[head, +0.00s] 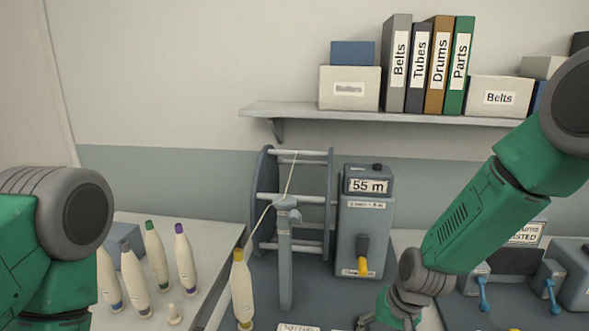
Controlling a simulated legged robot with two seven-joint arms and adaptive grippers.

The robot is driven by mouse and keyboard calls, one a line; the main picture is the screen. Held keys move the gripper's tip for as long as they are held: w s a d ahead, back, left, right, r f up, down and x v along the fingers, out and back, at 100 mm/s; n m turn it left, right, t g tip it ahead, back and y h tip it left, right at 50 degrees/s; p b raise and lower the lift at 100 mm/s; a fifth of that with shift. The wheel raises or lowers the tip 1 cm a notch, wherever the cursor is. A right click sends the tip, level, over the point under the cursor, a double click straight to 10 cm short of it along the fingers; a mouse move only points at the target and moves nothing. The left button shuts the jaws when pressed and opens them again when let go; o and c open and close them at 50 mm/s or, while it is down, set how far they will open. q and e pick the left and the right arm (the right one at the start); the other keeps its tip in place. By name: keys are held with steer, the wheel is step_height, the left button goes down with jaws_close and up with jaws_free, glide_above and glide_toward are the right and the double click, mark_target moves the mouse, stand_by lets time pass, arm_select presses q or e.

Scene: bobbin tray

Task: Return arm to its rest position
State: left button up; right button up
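My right arm (470,215) comes in from the right and reaches down to the bench. Its gripper (366,321) is at the bottom edge, mostly cut off, so its opening is unclear. My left arm (55,230) shows only as a large green and grey part at the left. The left gripper is out of the picture. A cream bobbin with a yellow top (241,290) stands left of the grey post (285,255). A pale thread runs from its top past the post to the winding reel (265,190).
Several cream bobbins (184,260) stand on the pale table at left. A grey counter box reading 55 m (366,220) with a yellow handle stands close left of my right arm. Blue-handled fittings (484,290) are at right. A shelf (300,112) holds binders and boxes.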

steer(key=s+d+f+n+g+h, duration=0.1)
steer(key=s+d+f, duration=0.2)
steer(key=s+f, duration=0.35)
steer(key=s+d+f+h, duration=0.1)
steer(key=s+d+f, duration=0.3)
steer(key=s, duration=0.6)
steer(key=s+d+f+n+g+b, duration=0.1)
steer(key=s+d, duration=0.2)
steer(key=s, duration=0.6)
steer(key=s+d+f+n, duration=0.1)
steer(key=s+d+f, duration=0.1)
steer(key=s, duration=0.7)
step_height(320, 180, down, 17)
steer(key=w+a+n+b, duration=0.1)
steer(key=w+b, duration=0.1)
steer(key=b, duration=1.6)
steer(key=shift+w+t+h, duration=0.3)
steer(key=shift+w+h, duration=0.1)
steer(key=shift+w, duration=0.1)
